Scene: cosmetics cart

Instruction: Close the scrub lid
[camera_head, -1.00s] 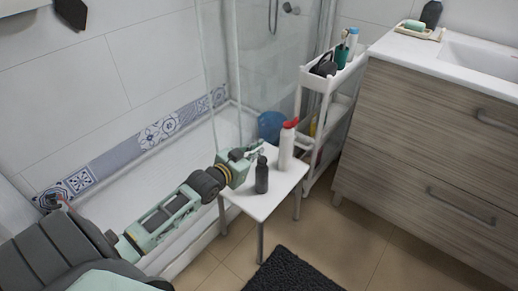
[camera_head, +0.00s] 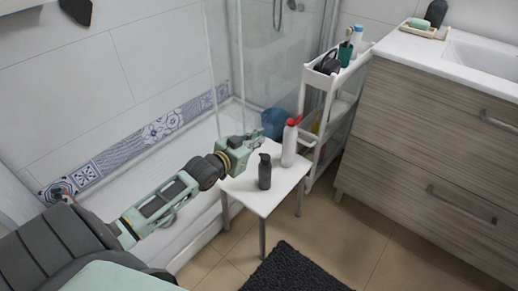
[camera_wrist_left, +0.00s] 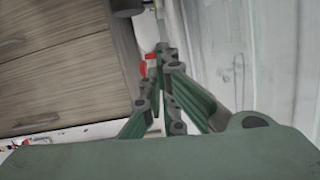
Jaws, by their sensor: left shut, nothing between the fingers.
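A white bottle (camera_head: 289,150) with a red lid (camera_head: 294,121) stands upright on a small white stool (camera_head: 250,196); I take it for the scrub. The lid is too small to tell how far open it is. My left gripper (camera_head: 257,138) is shut and empty, just left of the bottle's upper part, apart from it in the head view. In the left wrist view, the fingers (camera_wrist_left: 168,58) are together, with red parts (camera_wrist_left: 151,56) close beside and partly behind them. A dark bottle (camera_head: 264,173) stands on the stool, nearer the camera. My right gripper is out of view.
A white shelf cart (camera_head: 318,80) with toiletries stands behind the stool, beside a wood-fronted vanity (camera_head: 430,140). A blue bucket (camera_head: 273,122) is behind the white bottle. Glass panels border the shower tray at left. A dark mat (camera_head: 290,270) lies in front.

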